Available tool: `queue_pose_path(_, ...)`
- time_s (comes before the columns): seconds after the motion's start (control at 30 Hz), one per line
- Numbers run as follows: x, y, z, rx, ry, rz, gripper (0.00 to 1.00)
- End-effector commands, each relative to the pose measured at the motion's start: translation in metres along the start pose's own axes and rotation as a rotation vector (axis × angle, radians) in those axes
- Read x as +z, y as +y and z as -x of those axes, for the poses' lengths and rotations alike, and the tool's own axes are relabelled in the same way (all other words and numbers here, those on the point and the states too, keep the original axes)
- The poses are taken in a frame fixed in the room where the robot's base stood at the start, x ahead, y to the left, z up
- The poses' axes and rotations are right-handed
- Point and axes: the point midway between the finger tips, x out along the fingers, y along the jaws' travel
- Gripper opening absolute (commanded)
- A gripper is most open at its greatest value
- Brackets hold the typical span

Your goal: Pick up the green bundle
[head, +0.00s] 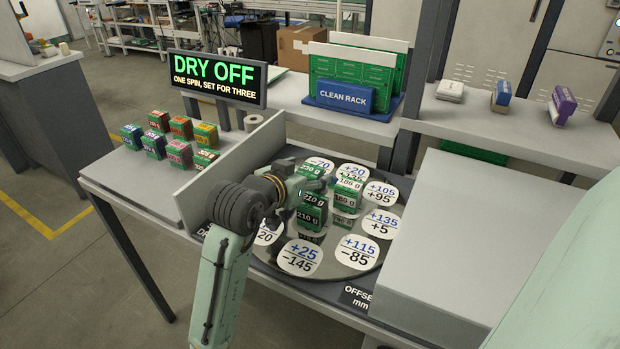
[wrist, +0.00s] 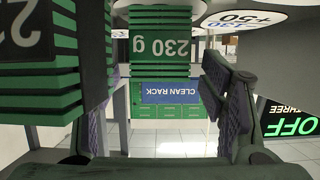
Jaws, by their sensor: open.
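In the wrist view, which is upside down, my gripper (wrist: 162,112) is open. The 230 g bundle (wrist: 158,47) is ahead between the fingers, with no visible grip on it. Another green bundle (wrist: 42,50) is close at left, its label cut off.
White offset discs ring the round disc. A low grey partition (head: 232,170) stands at its left, with small coloured packs (head: 170,137) beyond. A grey box (head: 450,240) is at right. The clean rack (head: 345,97) and DRY OFF sign (head: 217,79) are behind.

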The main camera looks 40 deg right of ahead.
Motion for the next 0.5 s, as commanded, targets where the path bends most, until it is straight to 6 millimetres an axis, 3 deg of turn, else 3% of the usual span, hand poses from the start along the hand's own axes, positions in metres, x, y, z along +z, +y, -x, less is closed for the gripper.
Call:
queue_pose_path(0.1,0.0002,0.0001,0.0002,0.000,0.000,0.000,0.64)
queue_pose_path(0.5,0.0001,0.0000,0.0004,0.000,0.000,0.000,0.37)
